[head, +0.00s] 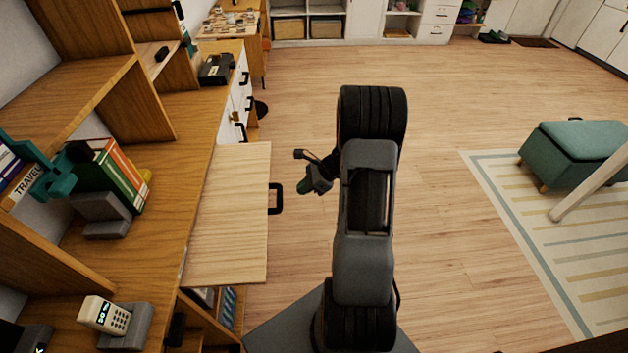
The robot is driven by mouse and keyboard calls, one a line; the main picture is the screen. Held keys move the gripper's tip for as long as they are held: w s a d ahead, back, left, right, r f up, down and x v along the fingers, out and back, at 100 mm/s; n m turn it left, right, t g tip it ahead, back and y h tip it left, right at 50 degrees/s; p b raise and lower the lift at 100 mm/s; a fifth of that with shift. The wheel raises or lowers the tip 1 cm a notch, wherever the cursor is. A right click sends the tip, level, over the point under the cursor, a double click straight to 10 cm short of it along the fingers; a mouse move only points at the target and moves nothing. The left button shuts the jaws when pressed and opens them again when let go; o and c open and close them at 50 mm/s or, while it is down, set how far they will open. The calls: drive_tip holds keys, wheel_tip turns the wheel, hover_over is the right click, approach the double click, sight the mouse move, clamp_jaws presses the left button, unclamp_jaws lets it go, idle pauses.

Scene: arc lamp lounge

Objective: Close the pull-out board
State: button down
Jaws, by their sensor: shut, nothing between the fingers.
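The pull-out board (227,213) is a pale wooden panel sticking out to the right from the desk on the left, in the head view. A dark handle (276,198) is fixed at its right edge. My gripper (301,171) is to the right of the handle, a little apart from it in the picture, and looks shut and empty. My arm hides part of the floor behind it.
The wooden desk (190,150) carries books (108,172), a cordless phone (104,314) and a black device (215,69). White drawers (238,105) with dark handles lie beyond the board. A green ottoman (572,150) stands at the right on a striped rug (520,215). The wooden floor between is clear.

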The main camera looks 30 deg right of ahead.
drive_tip(key=shift+w+a+f, duration=0.2)
drive_tip(key=shift+w+a, duration=0.15)
drive_tip(key=shift+a, duration=0.3)
drive_tip(key=shift+w+a+f, duration=0.25)
drive_tip(key=shift+w+a, duration=0.05)
drive_tip(key=shift+a, duration=0.4)
drive_tip(key=shift+w+a+f, duration=0.2)
drive_tip(key=shift+w+a, duration=0.15)
drive_tip(key=shift+a, duration=0.3)
